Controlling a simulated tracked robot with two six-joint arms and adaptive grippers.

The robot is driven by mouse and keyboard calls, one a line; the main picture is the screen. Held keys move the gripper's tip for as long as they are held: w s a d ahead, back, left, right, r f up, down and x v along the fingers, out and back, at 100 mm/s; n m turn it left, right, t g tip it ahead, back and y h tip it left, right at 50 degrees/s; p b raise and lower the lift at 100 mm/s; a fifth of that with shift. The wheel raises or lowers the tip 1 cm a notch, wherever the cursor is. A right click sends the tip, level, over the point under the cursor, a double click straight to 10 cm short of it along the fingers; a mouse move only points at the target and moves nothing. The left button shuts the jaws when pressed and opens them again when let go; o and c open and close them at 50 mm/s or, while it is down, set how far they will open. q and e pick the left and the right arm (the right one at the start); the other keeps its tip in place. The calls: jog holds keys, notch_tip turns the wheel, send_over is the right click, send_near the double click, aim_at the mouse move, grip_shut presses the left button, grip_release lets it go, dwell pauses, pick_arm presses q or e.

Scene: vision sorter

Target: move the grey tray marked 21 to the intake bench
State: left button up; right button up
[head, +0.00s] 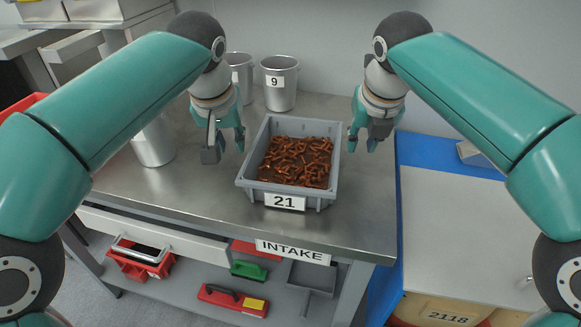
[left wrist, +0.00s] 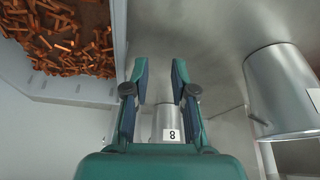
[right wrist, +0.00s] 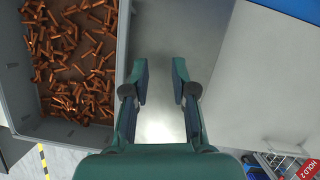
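The grey tray marked 21 (head: 248,187) stands on the intake bench (head: 205,215), filled with small rusty-brown parts. Its 21 label faces the bench's front edge, above the INTAKE sign (head: 293,252). My left gripper (head: 226,148) is open and empty, just left of the tray and apart from it. My right gripper (head: 362,145) is open and empty, just right of the tray and apart from it. The tray also shows at the left in the left wrist view (left wrist: 72,90) and in the right wrist view (right wrist: 75,133). Nothing lies between either pair of fingers.
A third metal cup (head: 153,145) stands at the left. A blue-edged table (head: 450,230) adjoins on the right. The bench front is clear.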

jog(key=shift+s, duration=0.1)
jog(key=shift+r, duration=0.1)
pick_arm(q)
jog(key=v, duration=1.1)
jog(key=shift+r, duration=0.35)
pick_arm(e)
jog(key=v, duration=1.1)
jog(key=shift+s+r, duration=0.2)
jog(key=shift+r, duration=0.1)
pick_arm(q)
jog(key=shift+s, duration=0.2)
